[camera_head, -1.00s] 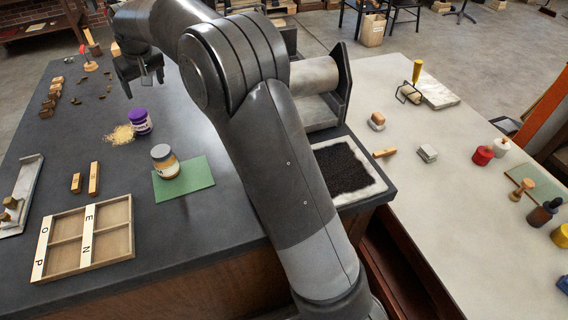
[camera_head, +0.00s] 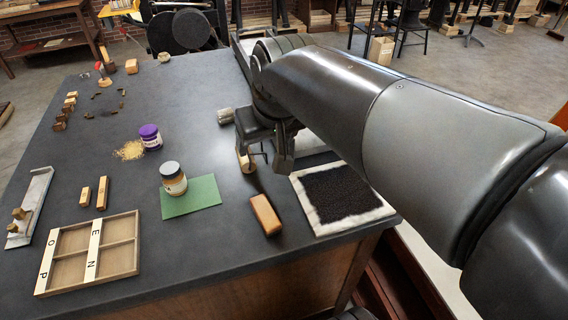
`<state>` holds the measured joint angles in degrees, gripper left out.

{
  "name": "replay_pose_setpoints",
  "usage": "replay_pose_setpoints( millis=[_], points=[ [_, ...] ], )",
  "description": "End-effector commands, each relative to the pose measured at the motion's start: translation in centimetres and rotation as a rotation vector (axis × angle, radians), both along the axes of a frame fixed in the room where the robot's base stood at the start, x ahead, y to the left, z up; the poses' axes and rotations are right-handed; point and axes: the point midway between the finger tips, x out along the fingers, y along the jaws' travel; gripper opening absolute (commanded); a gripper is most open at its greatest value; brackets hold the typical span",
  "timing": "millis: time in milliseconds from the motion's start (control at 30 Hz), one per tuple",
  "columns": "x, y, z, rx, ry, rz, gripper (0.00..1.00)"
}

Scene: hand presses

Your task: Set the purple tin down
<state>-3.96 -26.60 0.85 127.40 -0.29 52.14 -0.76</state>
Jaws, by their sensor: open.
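The purple tin (camera_head: 151,137) stands upright on the dark table, beside a small spill of yellowish grains (camera_head: 129,150).
A grey-lidded jar (camera_head: 173,180) stands on a green mat (camera_head: 203,193) in front of the tin. A divided wooden tray (camera_head: 121,259), wooden blocks (camera_head: 265,215) and a black slab with a pale border (camera_head: 300,196) lie nearby. The table between tin and gripper is mostly clear.

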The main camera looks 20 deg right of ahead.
Motion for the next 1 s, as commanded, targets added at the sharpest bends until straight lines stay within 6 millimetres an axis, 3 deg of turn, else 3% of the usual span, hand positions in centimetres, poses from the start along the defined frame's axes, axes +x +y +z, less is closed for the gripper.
replay_pose_setpoints(
  millis=[100, 333, 500, 1000],
  points=[
    [-4.3, -1.4, -1.7, 0.007, -0.011, -0.040, 0.76],
    [-9.1, -2.6, -4.6, 0.017, -0.019, -0.086, 0.76],
    [-10.0, -2.9, -5.4, 0.019, -0.019, -0.097, 0.76],
    [-10.0, -2.8, -5.4, 0.018, -0.019, -0.096, 0.76]
  ],
)
